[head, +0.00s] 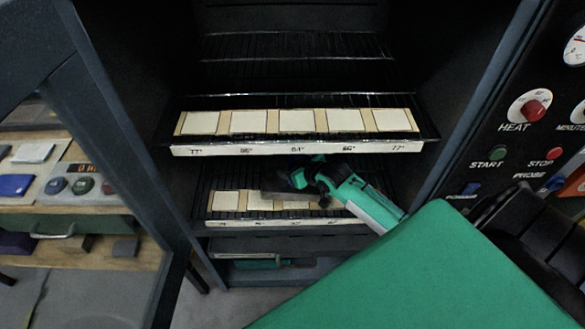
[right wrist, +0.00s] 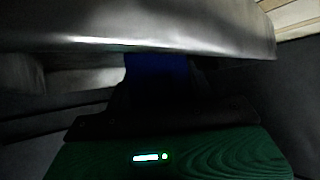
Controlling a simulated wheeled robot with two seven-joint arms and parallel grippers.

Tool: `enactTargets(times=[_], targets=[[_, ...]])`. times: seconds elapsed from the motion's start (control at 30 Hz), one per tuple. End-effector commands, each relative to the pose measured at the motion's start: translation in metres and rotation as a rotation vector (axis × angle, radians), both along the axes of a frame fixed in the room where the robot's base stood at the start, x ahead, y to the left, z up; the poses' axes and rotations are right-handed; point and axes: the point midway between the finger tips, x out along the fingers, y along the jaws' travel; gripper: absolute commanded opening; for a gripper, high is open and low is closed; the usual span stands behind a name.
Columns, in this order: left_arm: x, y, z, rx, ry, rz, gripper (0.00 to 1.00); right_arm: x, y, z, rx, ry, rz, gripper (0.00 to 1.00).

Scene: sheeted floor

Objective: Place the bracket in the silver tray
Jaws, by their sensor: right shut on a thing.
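My right gripper (head: 292,181) reaches into the dark cabinet, in front of the lower shelf. It is shut on a grey metal piece, which I take to be the bracket (head: 273,185). The right wrist view shows the bracket (right wrist: 150,32) large across the top, with a smooth, shiny surface. A blue finger (right wrist: 158,78) meets its lower edge there. The bracket's far side is hidden, and I cannot tell whether it touches the shelf. I cannot pick out a silver tray in either view. My left gripper is not in view.
An upper rack (head: 297,149) with cream tiles and a numbered front strip hangs above my gripper. A lower tiled rack (head: 226,216) is behind it. Cabinet walls close in on both sides. A control panel (head: 515,130) is on the right, a wooden shelf unit (head: 85,195) on the left.

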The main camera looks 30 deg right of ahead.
Motion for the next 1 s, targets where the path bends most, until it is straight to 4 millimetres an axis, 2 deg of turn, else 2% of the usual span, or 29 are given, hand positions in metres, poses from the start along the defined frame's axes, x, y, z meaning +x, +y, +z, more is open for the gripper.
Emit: enactTargets(times=[0.07,0.1,0.2,0.57,0.77,1.0], targets=[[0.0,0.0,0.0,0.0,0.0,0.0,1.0,0.0,0.0,-0.001,0.0,-0.001,0.0,0.18],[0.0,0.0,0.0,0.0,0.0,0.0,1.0,0.0,0.0,-0.002,0.0,0.001,0.0,0.58],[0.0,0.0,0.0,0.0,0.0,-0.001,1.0,0.0,0.0,-0.002,0.0,0.001,0.0,0.76],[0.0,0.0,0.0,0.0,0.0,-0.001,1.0,-0.002,0.0,0.001,0.0,0.0,0.0,0.76],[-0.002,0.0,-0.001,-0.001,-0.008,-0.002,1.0,-0.025,-0.004,0.017,-0.002,0.001,0.001,0.76],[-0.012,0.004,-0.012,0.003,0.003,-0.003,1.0,-0.064,-0.01,0.044,-0.002,0.002,0.001,0.76]])
